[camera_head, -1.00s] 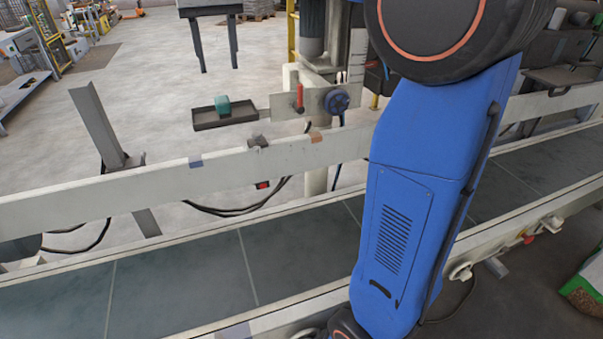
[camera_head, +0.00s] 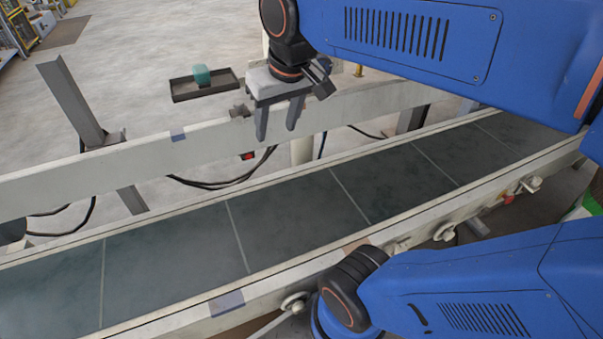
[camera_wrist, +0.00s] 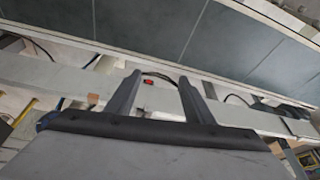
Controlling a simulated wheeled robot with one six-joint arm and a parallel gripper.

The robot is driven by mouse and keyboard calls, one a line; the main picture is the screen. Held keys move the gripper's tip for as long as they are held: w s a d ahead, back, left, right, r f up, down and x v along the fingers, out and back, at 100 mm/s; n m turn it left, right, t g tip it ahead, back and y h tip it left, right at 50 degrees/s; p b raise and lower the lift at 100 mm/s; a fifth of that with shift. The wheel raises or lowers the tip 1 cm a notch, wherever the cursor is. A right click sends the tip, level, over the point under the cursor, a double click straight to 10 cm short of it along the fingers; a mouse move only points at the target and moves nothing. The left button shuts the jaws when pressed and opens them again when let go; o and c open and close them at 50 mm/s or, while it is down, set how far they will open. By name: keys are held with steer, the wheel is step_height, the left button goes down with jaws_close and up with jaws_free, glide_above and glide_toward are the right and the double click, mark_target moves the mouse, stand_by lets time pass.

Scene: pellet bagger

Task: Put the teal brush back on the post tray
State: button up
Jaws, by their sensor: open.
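The teal brush (camera_head: 202,75) sits on the dark post tray (camera_head: 222,88) beyond the far rail in the head view. My gripper (camera_head: 277,132) is open and empty, fingers pointing down, to the right of the tray and over the far rail of the conveyor. In the wrist view my gripper (camera_wrist: 157,82) shows its two fingers apart with nothing between them but the rail and cables behind. Neither the brush nor the tray can be made out in the wrist view.
The conveyor belt (camera_head: 185,236) is bare and runs across the front. Its far rail (camera_head: 110,163) passes below my gripper. A grey upright bracket (camera_head: 72,103) stands at the left. Black cables (camera_head: 222,185) hang behind the rail. The floor beyond is open.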

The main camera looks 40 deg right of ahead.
steer(key=s+f+t, duration=0.1)
steer(key=s+f, duration=0.6)
steer(key=f, duration=0.2)
steer(key=shift+s+d+f, duration=0.15)
steer(key=shift+s+d, duration=0.15)
steer(key=shift+d, duration=0.15)
